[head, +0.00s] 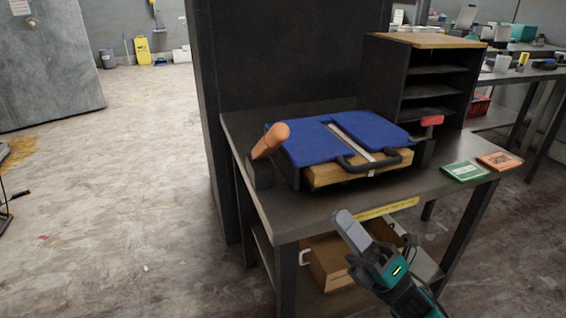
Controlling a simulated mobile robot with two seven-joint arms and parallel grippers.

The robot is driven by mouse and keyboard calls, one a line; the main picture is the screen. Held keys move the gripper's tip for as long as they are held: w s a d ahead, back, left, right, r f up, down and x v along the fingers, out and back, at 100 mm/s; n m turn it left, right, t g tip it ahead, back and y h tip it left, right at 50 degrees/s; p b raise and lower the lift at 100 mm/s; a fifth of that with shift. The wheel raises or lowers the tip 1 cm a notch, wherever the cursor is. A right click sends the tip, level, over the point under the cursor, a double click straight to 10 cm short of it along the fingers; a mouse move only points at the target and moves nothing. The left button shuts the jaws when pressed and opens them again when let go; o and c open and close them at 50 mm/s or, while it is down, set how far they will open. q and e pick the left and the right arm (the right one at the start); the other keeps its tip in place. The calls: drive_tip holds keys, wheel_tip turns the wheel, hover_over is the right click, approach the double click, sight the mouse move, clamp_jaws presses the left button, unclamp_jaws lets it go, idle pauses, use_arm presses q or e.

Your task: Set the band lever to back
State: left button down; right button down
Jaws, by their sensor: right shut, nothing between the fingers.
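A wooden box with a blue two-part top (300,144) sits on the dark metal table (300,221). A pale band runs across the top, and a black curved handle (372,163) is at its front. A thick orange lever (271,140) rises from a dark mount at the box's left and tilts up to the right. A smaller red-ended lever (432,121) is at the right side. I cannot tell which is the band lever. My right gripper (344,217) is shut and empty, in front of the table's front edge, apart from both levers. My left gripper is out of view.
A dark shelf unit (395,82) stands behind the box at the right. A green card (464,171) and an orange card (499,161) lie on the table's right end. A dark panel (285,55) stands behind.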

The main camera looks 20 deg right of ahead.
idle(0.3)
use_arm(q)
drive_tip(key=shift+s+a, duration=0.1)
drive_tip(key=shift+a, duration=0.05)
use_arm(e)
approach(268, 145)
wheel_tip(268, 145, up, 6)
drive_tip(key=w+a, duration=0.1)
drive_tip(key=w, duration=0.1)
drive_tip(key=shift+a+f, duration=0.2)
